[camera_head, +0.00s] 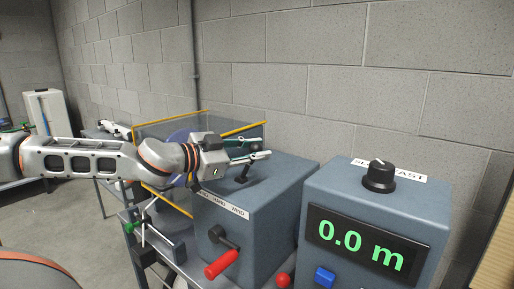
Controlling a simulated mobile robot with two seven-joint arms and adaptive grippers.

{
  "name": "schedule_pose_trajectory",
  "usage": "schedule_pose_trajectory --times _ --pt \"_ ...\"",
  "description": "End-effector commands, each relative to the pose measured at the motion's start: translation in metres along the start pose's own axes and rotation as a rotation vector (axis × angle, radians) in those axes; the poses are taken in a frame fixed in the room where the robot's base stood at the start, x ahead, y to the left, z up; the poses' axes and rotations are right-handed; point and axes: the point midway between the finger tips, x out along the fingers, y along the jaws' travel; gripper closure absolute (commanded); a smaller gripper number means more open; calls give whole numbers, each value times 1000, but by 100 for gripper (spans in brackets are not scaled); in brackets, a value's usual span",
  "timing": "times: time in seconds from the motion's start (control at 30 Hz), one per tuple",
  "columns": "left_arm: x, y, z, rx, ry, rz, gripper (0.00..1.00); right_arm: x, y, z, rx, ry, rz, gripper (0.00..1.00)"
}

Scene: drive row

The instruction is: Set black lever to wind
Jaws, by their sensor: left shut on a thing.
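The black lever (242,176) stands on top of a blue-grey box (280,190). A white label strip (222,203) on the box's top front edge reads "WIND" at its right end; its other words are too small or partly covered to read surely. My left gripper (256,151) reaches in from the left above the box and is shut on the black lever. The fingers hide the lever's upper part, so its exact setting is hard to tell. My right gripper is not in view.
A red-handled crank (221,264) sticks out of the box's front. On the right, a second box has a black knob (380,176), a green "0.0 m" display (361,245) and a blue button (324,276). A clear guard with yellow edges (170,118) stands behind my left wrist.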

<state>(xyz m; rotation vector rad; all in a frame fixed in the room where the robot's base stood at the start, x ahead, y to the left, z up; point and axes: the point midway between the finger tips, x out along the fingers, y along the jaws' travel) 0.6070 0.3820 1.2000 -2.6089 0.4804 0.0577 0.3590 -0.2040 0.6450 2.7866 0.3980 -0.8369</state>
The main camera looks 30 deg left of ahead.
Motion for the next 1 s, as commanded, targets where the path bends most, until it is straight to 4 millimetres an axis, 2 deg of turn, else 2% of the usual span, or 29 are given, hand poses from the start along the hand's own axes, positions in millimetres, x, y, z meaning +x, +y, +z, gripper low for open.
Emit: schedule_pose_trajectory --times 0.33,0.87,0.9,0.93,1.0 --pt "3 12 2 88 -26 5 100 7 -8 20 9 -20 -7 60" --pt "3 14 2 108 -32 4 100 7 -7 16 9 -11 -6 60" --pt "3 14 2 108 -32 4 66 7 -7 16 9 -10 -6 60" --pt "3 14 2 108 -32 4 58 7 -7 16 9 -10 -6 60" --pt "3 13 1 108 -32 4 58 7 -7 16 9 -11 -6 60"
